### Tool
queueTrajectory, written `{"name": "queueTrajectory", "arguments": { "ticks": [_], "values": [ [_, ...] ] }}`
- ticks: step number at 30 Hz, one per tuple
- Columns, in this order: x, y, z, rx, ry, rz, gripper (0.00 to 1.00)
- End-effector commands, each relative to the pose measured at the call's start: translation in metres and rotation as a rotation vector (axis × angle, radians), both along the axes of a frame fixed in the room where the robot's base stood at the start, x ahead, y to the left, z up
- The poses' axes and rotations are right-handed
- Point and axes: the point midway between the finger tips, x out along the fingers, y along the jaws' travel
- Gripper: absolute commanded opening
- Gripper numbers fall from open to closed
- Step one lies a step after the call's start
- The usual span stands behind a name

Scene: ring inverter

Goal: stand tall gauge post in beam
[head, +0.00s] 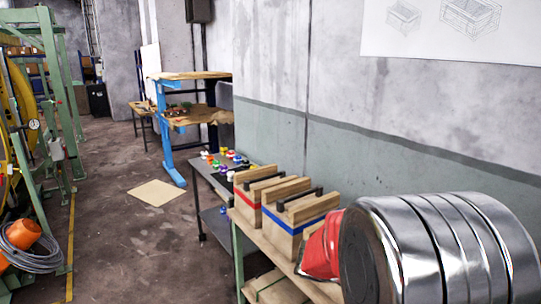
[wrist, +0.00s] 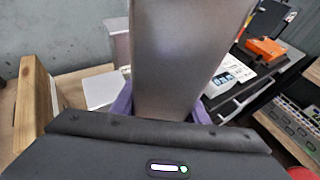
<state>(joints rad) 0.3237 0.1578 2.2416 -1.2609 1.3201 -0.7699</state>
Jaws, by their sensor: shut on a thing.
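In the wrist view, a wide smooth grey post (wrist: 180,60) rises through the middle and runs out of the top edge. I take it to be the tall gauge post. My gripper (wrist: 162,108) is shut on it, with purple fingers on its left and right sides. The dark gripper body hides the post's lower end. I cannot make out the beam for sure in either view. My gripper and the held post do not show in the head view.
In the wrist view, a wooden board (wrist: 35,100) stands at left; an orange item (wrist: 266,47) lies at right. In the head view, wooden boxes with black handles (head: 300,210) and a silver ribbed drum (head: 435,250) line the wall. The floor (head: 120,235) left of them has open room.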

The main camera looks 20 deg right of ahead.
Motion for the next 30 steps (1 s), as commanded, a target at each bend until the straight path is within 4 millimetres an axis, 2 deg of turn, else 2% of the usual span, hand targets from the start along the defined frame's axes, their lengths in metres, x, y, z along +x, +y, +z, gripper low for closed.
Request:
{"name": "queueTrajectory", "arguments": {
  "ticks": [20,30],
  "values": [
    [0.072,0.109,-0.062,-0.001,0.004,0.332,0.01],
    [0.116,0.176,-0.101,0.0,0.004,0.537,0.01]
  ]
}}
